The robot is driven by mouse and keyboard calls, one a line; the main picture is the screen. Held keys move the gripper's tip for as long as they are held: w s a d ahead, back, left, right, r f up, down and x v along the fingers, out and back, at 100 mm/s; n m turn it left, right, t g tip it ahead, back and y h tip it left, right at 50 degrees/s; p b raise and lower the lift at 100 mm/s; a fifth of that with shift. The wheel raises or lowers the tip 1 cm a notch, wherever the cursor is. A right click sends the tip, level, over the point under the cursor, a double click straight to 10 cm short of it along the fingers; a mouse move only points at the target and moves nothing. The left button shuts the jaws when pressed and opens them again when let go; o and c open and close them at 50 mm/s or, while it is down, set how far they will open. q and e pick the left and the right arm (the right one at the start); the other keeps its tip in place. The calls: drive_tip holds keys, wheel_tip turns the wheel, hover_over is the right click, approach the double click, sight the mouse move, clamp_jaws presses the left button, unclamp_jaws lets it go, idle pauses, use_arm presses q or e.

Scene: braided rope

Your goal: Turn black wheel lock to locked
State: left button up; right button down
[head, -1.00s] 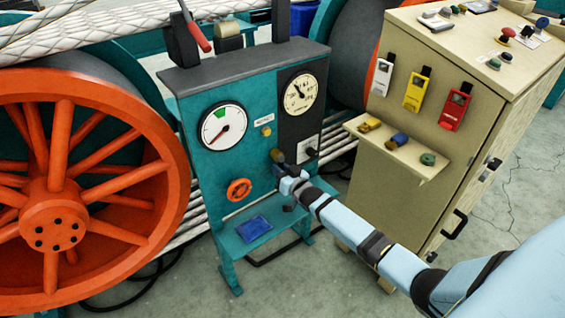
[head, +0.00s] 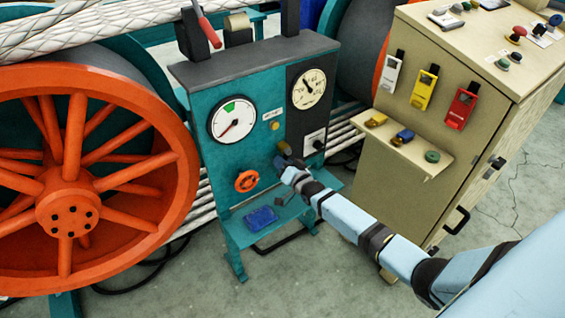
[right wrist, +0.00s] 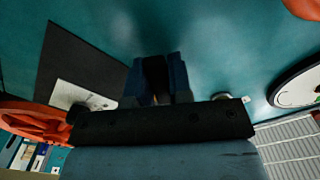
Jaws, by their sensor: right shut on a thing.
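My right gripper (head: 286,163) reaches the teal front panel (head: 233,165) and is shut on a small dark part there, taken as the black wheel lock (head: 284,148). It lies below the yellow button (head: 275,126) and right of the white gauge. In the right wrist view the two blue fingers (right wrist: 156,78) sit on either side of something black, close to the panel. The lock's shape and its turned position are mostly hidden by the fingers. My left gripper is in neither view.
An orange handwheel (head: 246,181) is left of my gripper, with a blue tray (head: 261,217) below. A dark switch (head: 317,144) with a white label is to the right. The beige cabinet (head: 410,195) with its small shelf (head: 430,165) stands beside my right forearm.

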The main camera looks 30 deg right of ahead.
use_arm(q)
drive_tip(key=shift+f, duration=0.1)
use_arm(e)
drive_tip(key=c, duration=1)
unclamp_jaws()
drive_tip(key=shift+c, duration=0.2)
drive_tip(key=shift+s, duration=0.25)
use_arm(q)
drive_tip(key=p, duration=0.2)
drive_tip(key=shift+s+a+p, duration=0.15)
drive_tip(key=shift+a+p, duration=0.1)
drive_tip(key=shift+p, duration=0.15)
use_arm(e)
drive_tip(key=s+d, duration=0.1)
drive_tip(key=s, duration=1.2)
drive_tip(key=shift+s, duration=0.15)
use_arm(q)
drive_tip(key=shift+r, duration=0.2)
